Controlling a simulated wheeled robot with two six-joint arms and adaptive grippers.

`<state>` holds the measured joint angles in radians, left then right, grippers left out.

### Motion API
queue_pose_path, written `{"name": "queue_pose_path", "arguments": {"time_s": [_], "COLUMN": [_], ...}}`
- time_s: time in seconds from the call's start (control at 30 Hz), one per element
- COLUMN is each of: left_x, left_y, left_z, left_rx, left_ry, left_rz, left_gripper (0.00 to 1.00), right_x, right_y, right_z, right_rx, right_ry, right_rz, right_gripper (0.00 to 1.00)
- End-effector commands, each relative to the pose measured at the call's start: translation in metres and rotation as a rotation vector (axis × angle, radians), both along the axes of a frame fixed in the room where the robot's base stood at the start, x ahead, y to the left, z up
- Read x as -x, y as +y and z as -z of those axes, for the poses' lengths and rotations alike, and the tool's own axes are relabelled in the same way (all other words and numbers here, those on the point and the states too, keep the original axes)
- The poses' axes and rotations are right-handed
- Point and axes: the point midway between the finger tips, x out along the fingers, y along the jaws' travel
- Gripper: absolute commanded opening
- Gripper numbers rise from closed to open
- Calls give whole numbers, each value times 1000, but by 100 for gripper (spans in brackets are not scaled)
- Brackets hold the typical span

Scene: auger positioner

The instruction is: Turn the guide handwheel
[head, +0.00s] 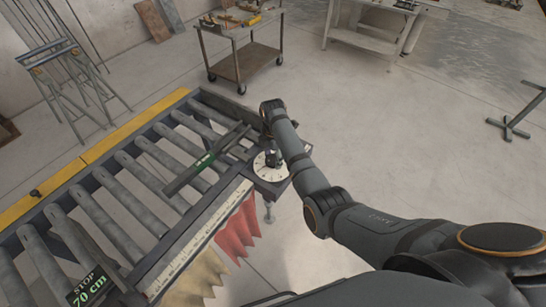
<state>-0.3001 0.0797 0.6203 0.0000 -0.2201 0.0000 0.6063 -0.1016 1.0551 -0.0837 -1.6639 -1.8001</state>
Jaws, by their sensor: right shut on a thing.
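The guide handwheel area shows as a pale round dial (260,171) with dark marks, on the front right corner of the roller table. My right arm reaches in from the right, and my right gripper (273,157) is low over the dial, shut on the handwheel. The gripper and wrist hide most of the handwheel, and the fingertips are too small to make out. The dark guide bar (190,175) with a green label lies across the rollers to the left of the dial. My left gripper is not in view.
The roller table (95,192) has a yellow edge, a ruler strip (200,240) and a "STOP 70 cm" sign (90,291). Red (238,232) and yellow flaps hang along its front. A tool cart (240,62) and a bench stand behind. The floor on the right is mostly open.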

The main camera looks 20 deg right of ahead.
Motion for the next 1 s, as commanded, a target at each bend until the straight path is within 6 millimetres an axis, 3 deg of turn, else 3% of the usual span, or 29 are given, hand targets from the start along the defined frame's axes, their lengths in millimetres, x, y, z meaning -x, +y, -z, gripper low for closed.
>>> {"name": "queue_pose_path", "arguments": {"time_s": [0.3,0.83,0.87,1.0], "left_x": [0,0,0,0], "left_y": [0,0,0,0], "left_z": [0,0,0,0], "left_rx": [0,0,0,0], "left_ry": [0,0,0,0], "left_rz": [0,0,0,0], "left_gripper": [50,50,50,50], "right_x": [-1,-1,-1,-1], "right_y": [0,0,0,0], "right_z": [-2,-2,-2,-1], "right_rx": [0,-1,-1,0], "right_ry": [-4,-5,-5,-3], "right_rz": [-104,-122,-122,-121], "right_gripper": [23,23,59,78]}}
